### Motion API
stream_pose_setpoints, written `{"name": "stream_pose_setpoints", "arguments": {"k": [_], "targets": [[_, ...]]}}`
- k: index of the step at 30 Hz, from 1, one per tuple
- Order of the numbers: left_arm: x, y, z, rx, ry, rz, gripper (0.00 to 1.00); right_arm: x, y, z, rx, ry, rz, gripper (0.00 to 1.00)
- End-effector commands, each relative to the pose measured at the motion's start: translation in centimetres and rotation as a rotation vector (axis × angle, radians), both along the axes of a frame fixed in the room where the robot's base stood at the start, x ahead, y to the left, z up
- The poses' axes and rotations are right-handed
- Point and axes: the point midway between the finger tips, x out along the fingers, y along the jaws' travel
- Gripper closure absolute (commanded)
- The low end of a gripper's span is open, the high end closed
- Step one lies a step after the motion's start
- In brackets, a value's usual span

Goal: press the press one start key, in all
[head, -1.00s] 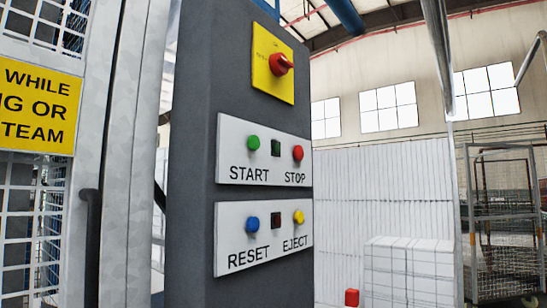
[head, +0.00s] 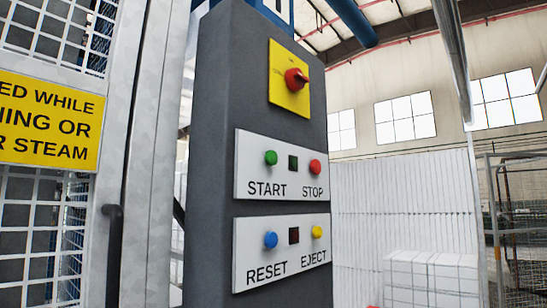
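A dark grey control pillar (head: 215,130) stands upright in the middle of the head view. Its upper white plate (head: 245,172) carries a green START key (head: 271,158), a small dark square lamp (head: 293,162) and a red STOP key (head: 315,167). The lower white plate (head: 248,255) carries a blue RESET key (head: 270,239), another dark lamp (head: 294,235) and a yellow EJECT key (head: 317,231). A red rotary switch (head: 296,79) on a yellow plate (head: 277,92) is above them. Neither gripper is in view.
A mesh guard with a metal post (head: 157,150) and a yellow warning sign (head: 48,125) stands on the left. White stacked blocks (head: 432,278) and a wire cage trolley (head: 515,225) are behind on the right. Nothing visible stands before the pillar's face.

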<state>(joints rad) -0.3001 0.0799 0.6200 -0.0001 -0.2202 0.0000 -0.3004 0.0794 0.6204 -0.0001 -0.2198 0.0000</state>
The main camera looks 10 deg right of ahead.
Motion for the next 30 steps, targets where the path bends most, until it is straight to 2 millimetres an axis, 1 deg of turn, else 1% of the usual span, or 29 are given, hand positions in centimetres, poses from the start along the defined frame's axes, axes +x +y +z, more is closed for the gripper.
{"name": "stream_pose_setpoints", "arguments": {"k": [1, 9, 30], "targets": [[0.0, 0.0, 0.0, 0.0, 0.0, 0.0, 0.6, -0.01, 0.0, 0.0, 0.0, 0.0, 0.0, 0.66], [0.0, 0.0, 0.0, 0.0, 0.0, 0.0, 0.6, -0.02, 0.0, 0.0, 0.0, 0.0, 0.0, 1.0], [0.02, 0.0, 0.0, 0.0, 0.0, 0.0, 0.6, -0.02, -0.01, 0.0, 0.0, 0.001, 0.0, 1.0]]}}
